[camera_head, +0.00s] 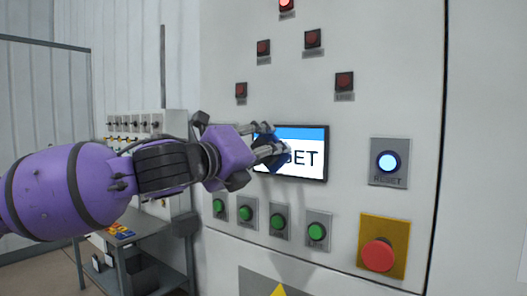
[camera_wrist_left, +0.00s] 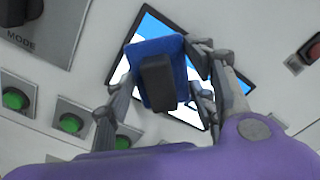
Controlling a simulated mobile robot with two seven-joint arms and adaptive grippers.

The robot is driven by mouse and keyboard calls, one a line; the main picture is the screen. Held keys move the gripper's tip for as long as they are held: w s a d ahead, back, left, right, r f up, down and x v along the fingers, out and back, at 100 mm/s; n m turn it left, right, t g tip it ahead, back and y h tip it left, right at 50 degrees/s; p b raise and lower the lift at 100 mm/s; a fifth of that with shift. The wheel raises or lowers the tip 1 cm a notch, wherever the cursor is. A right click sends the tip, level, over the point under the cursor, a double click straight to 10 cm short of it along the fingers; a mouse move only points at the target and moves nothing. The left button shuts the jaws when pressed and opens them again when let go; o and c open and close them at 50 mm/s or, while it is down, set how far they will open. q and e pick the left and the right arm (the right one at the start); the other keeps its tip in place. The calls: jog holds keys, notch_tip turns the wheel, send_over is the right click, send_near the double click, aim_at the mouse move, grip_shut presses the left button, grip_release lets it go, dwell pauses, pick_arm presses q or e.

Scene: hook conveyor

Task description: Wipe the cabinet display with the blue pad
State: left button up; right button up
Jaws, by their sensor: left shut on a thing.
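The cabinet display (camera_head: 312,158) is a black-framed screen with a blue band on top and dark letters, of which "ET" shows clearly. My left gripper (camera_head: 268,146) is in front of its left part and hides some of the lettering. In the left wrist view the left gripper (camera_wrist_left: 160,90) is shut on the blue pad (camera_wrist_left: 149,48), which has a dark block on its back. The pad overlaps the display (camera_wrist_left: 232,72) there; I cannot tell whether it touches the screen. In the head view only a dark blue bit of the pad (camera_head: 274,163) shows. My right gripper is out of view.
Green buttons (camera_head: 278,222) run below the display and red lamps (camera_head: 344,82) sit above it. A lit RESET button (camera_head: 388,162) and a red emergency button (camera_head: 378,255) are to the right. A grey side table (camera_head: 150,225) stands at the lower left.

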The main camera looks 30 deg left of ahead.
pick_arm(q)
jog(key=s, duration=0.5)
jog(key=shift+s+a, duration=0.25)
jog(key=shift+s, duration=0.1)
jog(key=s, duration=0.3)
jog(key=shift+a, duration=0.15)
dwell(0.4)
